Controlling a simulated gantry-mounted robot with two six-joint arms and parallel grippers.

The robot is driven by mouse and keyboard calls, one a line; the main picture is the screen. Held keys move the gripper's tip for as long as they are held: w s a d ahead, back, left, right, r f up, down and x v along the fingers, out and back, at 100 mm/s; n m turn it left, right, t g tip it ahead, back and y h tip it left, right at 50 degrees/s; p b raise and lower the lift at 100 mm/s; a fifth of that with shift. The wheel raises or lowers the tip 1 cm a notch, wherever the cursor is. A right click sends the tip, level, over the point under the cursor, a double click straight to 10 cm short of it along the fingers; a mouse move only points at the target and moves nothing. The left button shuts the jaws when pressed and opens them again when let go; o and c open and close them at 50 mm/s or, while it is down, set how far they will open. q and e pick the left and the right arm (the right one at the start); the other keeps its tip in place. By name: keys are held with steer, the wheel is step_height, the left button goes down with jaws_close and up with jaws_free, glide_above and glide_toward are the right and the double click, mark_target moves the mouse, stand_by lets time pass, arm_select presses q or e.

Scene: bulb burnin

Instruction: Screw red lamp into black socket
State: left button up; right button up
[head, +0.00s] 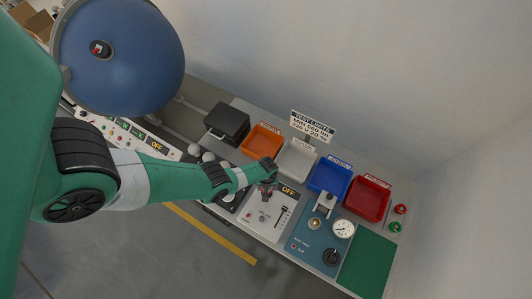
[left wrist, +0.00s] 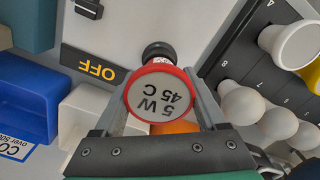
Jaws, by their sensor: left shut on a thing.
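The red lamp (left wrist: 160,97), with a red rim and a grey face reading "5 W 45 C", sits between the fingers of my left gripper (head: 267,187). The gripper is shut on it, over the white test panel (head: 258,222). The black socket (left wrist: 157,49) shows just beyond the lamp in the left wrist view. A bit of the lamp's metal base shows at the socket's edge; I cannot tell how far it is inside. In the head view the gripper covers most of the lamp. My right gripper is not in view.
A black rack (left wrist: 255,70) with several white bulbs and a yellow-rimmed one stands beside the panel. Orange (head: 262,140), white (head: 296,159), blue (head: 329,176) and red (head: 367,197) bins line the back. A teal panel (head: 310,242) with a gauge is to the right.

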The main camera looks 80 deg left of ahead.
arm_select(q)
steer(key=shift+w+d+m, duration=0.1)
steer(key=shift+m, duration=1.1)
steer(key=o, duration=1.3)
steer(key=shift+d, duration=0.1)
steer(key=shift+r, duration=0.1)
